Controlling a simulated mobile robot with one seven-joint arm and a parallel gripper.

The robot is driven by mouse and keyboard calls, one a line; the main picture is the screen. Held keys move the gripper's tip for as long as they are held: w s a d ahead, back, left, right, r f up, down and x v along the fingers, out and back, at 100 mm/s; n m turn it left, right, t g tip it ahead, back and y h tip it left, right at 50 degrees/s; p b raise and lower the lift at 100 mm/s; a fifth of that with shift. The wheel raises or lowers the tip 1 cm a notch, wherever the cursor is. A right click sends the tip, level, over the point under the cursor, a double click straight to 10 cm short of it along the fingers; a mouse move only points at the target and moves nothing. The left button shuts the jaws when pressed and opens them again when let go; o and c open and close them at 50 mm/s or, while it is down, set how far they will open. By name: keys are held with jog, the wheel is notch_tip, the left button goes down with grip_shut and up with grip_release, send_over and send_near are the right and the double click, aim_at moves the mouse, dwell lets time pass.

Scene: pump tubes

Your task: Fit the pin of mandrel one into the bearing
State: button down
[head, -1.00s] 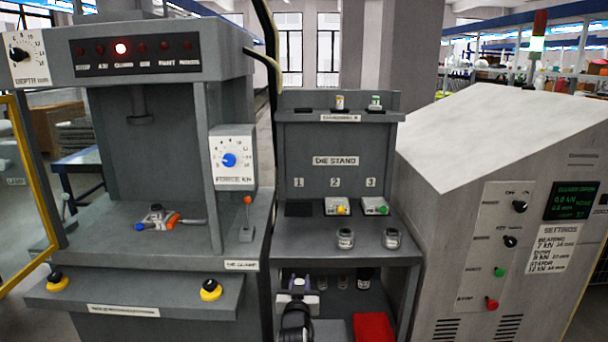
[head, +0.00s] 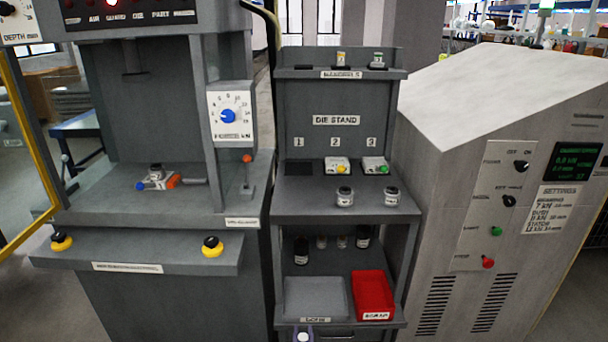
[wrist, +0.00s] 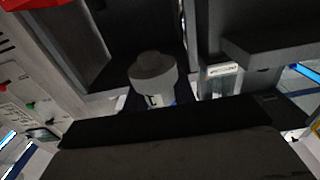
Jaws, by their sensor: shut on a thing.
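My gripper (wrist: 153,103) is shut on a grey stepped cylinder with a narrower round end, a pale label and a bit of blue; I take it to be mandrel one (wrist: 152,78). The wrist view does not show its lower part. In the head view only a small piece of my arm shows at the bottom edge. The press table holds a small die (head: 160,181) with a blue knob and an orange part. A dark round piece (head: 156,168) sits on it, perhaps the bearing, too small to be sure. The gripper is well apart from it.
The press has a side post (head: 205,120) and a yellow-edged guard (head: 28,150) at left. The die stand (head: 335,205) carries two dies and two jars; its slot one is empty. The mandrel shelf (head: 305,73) holds two mandrels. A red bin (head: 372,290) is below.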

jog(key=s+f, duration=0.4)
jog(key=s, duration=0.2)
jog(key=shift+s+d+f, duration=0.15)
jog(key=shift+s, duration=0.1)
